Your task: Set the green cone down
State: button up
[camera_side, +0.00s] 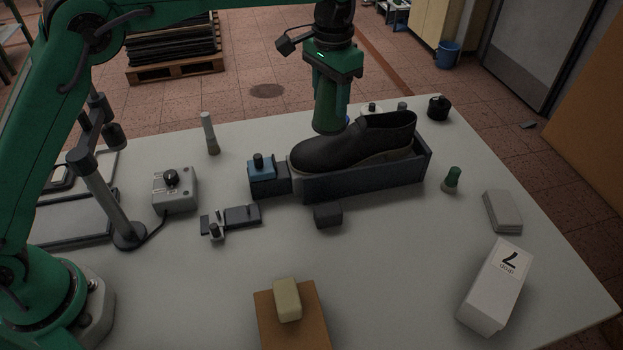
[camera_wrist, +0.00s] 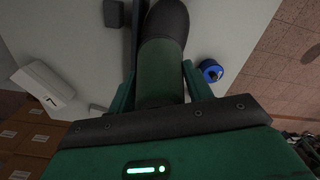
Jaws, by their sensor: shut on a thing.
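My gripper (camera_side: 333,92) is shut on the green cone (camera_side: 329,118), which hangs below it in the side view. In the wrist view the cone (camera_wrist: 160,72) fills the space between the two green fingers. In the side view the cone's lower end overlaps the black shoe (camera_side: 345,145), which lies in a dark open-topped holder (camera_side: 370,182). The shoe's rounded toe (camera_wrist: 168,18) shows beyond the cone in the wrist view. I cannot tell whether the cone touches the shoe or how high it hangs.
A small green-topped piece (camera_side: 452,178) stands right of the holder. A white box (camera_side: 497,287), a grey stack (camera_side: 502,211), a brown block (camera_side: 292,318) and a control box (camera_side: 174,190) stand around. A blue ring (camera_wrist: 211,71) is near the cone.

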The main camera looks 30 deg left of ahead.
jog(key=w+a+n, duration=0.3)
jog(key=a+n, duration=0.1)
jog(key=a, duration=0.6)
notch_tip(320, 180, down, 5)
jog(key=shift+w, duration=0.15)
jog(key=w+a+f, duration=0.6)
jog(key=a+f, duration=0.1)
jog(key=a, duration=0.2)
jog(key=shift+w+a, duration=0.25)
jog(key=shift+a, duration=0.1)
jog(key=shift+f, duration=1.95)
jog(key=shift+f, duration=0.1)
